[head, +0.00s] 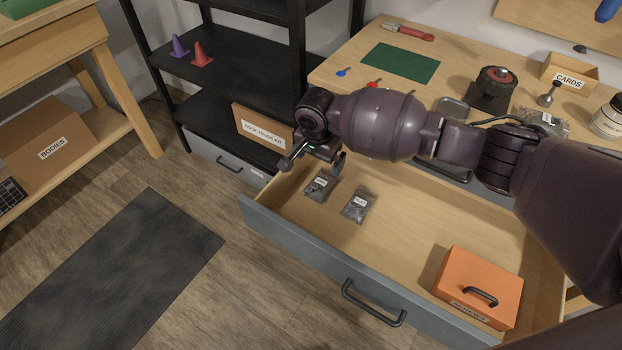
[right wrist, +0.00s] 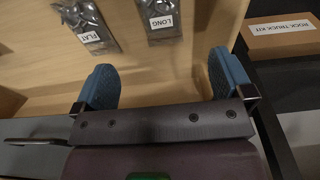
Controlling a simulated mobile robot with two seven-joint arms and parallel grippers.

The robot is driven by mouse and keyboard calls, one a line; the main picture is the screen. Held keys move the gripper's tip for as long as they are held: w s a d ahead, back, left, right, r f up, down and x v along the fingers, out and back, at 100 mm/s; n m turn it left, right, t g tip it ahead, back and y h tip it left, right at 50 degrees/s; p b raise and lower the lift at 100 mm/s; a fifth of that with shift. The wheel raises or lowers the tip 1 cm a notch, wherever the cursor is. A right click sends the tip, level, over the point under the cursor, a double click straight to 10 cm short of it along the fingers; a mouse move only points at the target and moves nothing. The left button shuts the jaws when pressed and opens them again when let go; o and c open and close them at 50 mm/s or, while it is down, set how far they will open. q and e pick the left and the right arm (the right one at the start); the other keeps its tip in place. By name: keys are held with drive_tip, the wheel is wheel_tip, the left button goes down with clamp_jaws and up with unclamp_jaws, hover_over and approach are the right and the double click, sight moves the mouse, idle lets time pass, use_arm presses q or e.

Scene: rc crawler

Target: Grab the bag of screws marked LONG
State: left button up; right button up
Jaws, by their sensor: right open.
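The bag marked LONG (right wrist: 161,22) lies flat in the open drawer, a small clear bag of dark screws with a white label. In the head view it is the left one of two bags (head: 318,187). The bag marked FLAT (right wrist: 88,30) lies beside it, to its right in the head view (head: 359,207). My right gripper (head: 314,165) is open and empty at the drawer's left end, close to the LONG bag. Its blue fingertips (right wrist: 165,80) are spread wide, with the LONG bag ahead of the gap. My left gripper is not in view.
The drawer (head: 420,225) holds an orange box (head: 478,285) with a black handle at its right end. A cardboard box marked ROCK TRUCK KIT (head: 262,127) stands on the shelf just left of the drawer. The drawer floor between the bags and orange box is clear.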

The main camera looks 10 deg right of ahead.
drive_tip(key=b, duration=0.2)
hover_over(321, 182)
drive_tip(key=f, duration=0.3)
drive_tip(key=s+f, duration=0.1)
drive_tip(key=f, duration=0.1)
drive_tip(key=shift+a, duration=0.2)
drive_tip(key=shift+w+f, duration=0.1)
drive_tip(key=shift+f, duration=0.25)
drive_tip(key=shift+w+f, duration=0.1)
drive_tip(key=shift+f, duration=0.1)
drive_tip(key=f+b, duration=0.1)
drive_tip(key=f, duration=0.1)
drive_tip(key=f+b, duration=0.1)
drive_tip(key=f, duration=0.1)
drive_tip(key=shift+w+d+f+b, duration=0.2)
drive_tip(key=shift+f+b, duration=0.1)
drive_tip(key=shift+w+f, duration=0.1)
drive_tip(key=shift+f, duration=0.05)
drive_tip(key=shift+r, duration=0.25)
drive_tip(key=shift+c, duration=0.4)
drive_tip(key=c, duration=0.9)
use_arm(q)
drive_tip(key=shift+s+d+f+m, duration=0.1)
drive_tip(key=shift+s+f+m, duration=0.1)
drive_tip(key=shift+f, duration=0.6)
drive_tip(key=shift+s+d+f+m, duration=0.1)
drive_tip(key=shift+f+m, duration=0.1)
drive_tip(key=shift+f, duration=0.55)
use_arm(e)
drive_tip(key=shift+c, duration=0.7)
